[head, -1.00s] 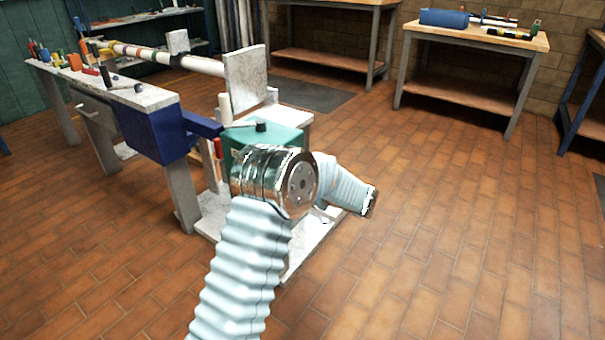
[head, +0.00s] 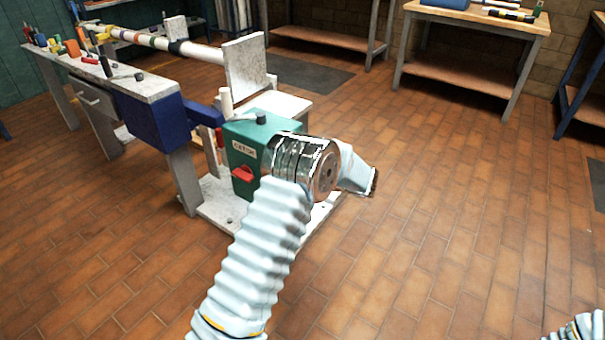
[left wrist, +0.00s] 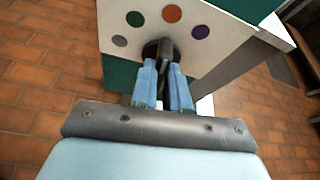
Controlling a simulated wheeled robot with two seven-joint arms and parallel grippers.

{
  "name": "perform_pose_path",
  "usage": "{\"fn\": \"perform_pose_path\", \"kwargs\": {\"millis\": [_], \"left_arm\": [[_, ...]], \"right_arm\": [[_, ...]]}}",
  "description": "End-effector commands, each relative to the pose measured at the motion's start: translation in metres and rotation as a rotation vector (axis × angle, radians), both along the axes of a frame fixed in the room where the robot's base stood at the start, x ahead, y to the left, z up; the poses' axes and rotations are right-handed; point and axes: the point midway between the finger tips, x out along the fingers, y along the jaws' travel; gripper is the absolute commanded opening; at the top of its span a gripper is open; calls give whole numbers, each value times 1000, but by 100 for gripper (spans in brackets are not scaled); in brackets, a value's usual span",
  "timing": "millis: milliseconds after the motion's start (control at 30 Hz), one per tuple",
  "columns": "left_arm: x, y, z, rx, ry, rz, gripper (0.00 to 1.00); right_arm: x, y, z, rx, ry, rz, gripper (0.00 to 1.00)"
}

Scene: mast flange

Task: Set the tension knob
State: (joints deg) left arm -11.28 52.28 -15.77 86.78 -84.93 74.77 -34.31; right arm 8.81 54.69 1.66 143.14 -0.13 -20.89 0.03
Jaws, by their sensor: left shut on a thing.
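The black tension knob (left wrist: 165,50) sits on a pale dial plate (left wrist: 108,38) in the left wrist view. Grey (left wrist: 119,41), green (left wrist: 134,18), orange-red (left wrist: 172,14) and purple (left wrist: 201,32) dots arc above it. The knob's bar stands close to upright; which dot it marks is unclear. My left gripper (left wrist: 164,72) is shut on the knob, one blue finger on each side. In the head view the green machine housing (head: 240,153) shows behind my left arm; the knob and fingertips are hidden there. My right gripper is out of view.
A red switch (head: 242,174) is on the housing's front. A long bench (head: 150,92) with tools and a banded mast (head: 200,53) stands at left. A wooden table (head: 480,18) stands at the back right. The tiled floor at right is clear.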

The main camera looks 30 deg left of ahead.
Motion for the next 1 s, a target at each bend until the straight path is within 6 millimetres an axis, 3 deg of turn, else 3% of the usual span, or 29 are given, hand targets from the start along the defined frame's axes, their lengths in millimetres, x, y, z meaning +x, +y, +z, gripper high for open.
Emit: {"fn": "perform_pose_path", "kwargs": {"millis": [167, 200, 333, 733, 1000], "left_arm": [[0, -1, -1, -2, 1, -1, 0], [0, -1, -1, -1, 1, -1, 19], [0, -1, -1, -1, 0, 0, 39], [-1, -9, 3, -1, -2, -3, 40], [-9, -64, 25, 0, -3, -4, 40]], "right_arm": [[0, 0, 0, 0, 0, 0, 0], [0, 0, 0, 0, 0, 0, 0], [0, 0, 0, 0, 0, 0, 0], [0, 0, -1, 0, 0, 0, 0], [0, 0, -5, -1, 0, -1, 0]]}}
